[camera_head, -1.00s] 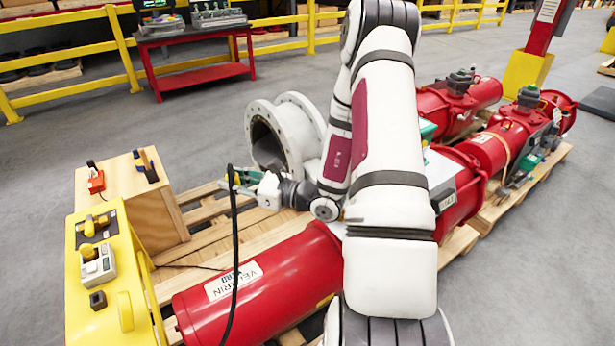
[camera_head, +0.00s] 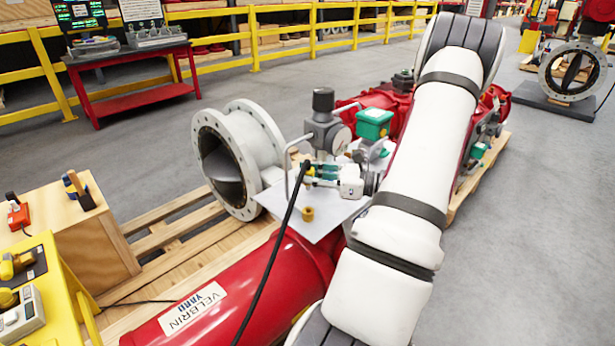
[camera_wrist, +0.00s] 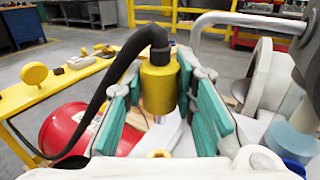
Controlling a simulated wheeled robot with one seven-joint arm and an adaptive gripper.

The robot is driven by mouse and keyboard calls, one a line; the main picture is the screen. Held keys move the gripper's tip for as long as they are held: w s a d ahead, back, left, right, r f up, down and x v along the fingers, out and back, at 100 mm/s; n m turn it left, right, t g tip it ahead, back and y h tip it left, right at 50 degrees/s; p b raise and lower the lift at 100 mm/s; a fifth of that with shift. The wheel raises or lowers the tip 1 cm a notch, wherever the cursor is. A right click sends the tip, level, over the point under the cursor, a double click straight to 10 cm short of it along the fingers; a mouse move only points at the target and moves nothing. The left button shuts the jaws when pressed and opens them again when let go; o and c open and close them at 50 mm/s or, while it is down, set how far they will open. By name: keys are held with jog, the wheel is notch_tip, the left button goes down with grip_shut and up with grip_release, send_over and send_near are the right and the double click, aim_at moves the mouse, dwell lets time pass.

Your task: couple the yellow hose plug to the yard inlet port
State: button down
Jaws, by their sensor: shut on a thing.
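The yellow hose plug (camera_wrist: 158,88) is upright between the teal fingers of my gripper (camera_wrist: 163,98) in the wrist view. A black hose (camera_wrist: 113,72) bends away from its top to the left. In the head view my gripper (camera_head: 324,173) is over a pale plate beside the red cylinder, and the hose (camera_head: 270,262) hangs down from it; the plug is mostly hidden there. A small brass-yellow fitting, apparently the yard inlet port (camera_head: 308,214), stands on the plate below my gripper. Its ring (camera_wrist: 159,154) shows low in the wrist view, apart from the plug.
A grey regulator with a gauge (camera_head: 328,130) and a bent grey pipe (camera_head: 287,168) stand close to my gripper. A grey flanged pipe (camera_head: 240,160) is to the left. The red cylinder (camera_head: 235,292) lies in front. A yellow stand (camera_head: 40,290) is at the lower left.

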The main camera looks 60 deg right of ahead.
dwell(0.3)
jog(key=shift+f+b, duration=1.4)
jog(key=shift+f, duration=1.5)
jog(key=shift+f+b, duration=0.4)
jog(key=shift+f, duration=1.25)
jog(key=c, duration=1.2)
grip_release()
jog(key=v, duration=1.2)
